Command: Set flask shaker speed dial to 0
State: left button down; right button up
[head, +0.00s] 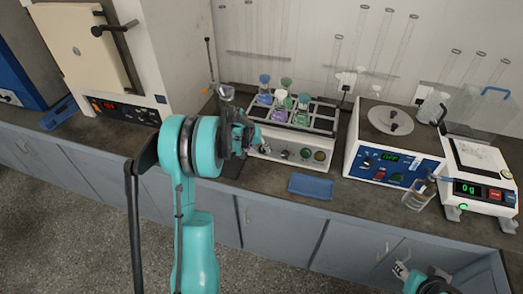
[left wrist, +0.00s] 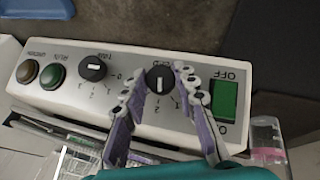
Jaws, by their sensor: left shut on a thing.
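In the left wrist view the panel (left wrist: 60,98) appears upside down. The speed dial (left wrist: 160,79) is a round black knob with a white pointer line, which looks roughly upright in that picture. The dial's marks are partly hidden by the fingers. My left gripper (left wrist: 163,84) is shut on the speed dial, one finger on each side; it also shows in the head view (head: 254,143). My right gripper (head: 400,270) is low at right, too small to judge.
A green OFF switch (left wrist: 224,101) is close beside one finger. A second black dial (left wrist: 93,68) and two buttons lie on the other side.

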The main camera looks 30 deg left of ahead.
pick_arm(q)
jog(key=shift+a+f+n+t+h+b, duration=0.25)
jog(key=shift+n+t+h+b, duration=0.15)
jog(key=shift+n+h+b, duration=0.35)
jog(key=shift+s+f+n+t+h+b, duration=0.1)
jog(key=shift+n+t+h+b, duration=0.5)
jog(key=shift+n+h+b, duration=0.35)
jog(key=n+t+h+b, duration=0.2)
jog(key=n+t+b, duration=0.1)
jog(key=b, duration=0.1)
jog(key=shift+s+a+f+h, duration=0.15)
jog(key=shift+f+h, duration=0.1)
jog(key=shift+h, duration=0.15)
jog(key=shift+n+t+h+b, duration=0.4)
jog(key=shift+n+t+b, duration=0.25)
jog(key=shift+n, duration=0.45)
jog(key=shift+n+t, duration=0.85)
jog(key=shift+n, duration=0.05)
jog(key=c, duration=1.2)
grip_release()
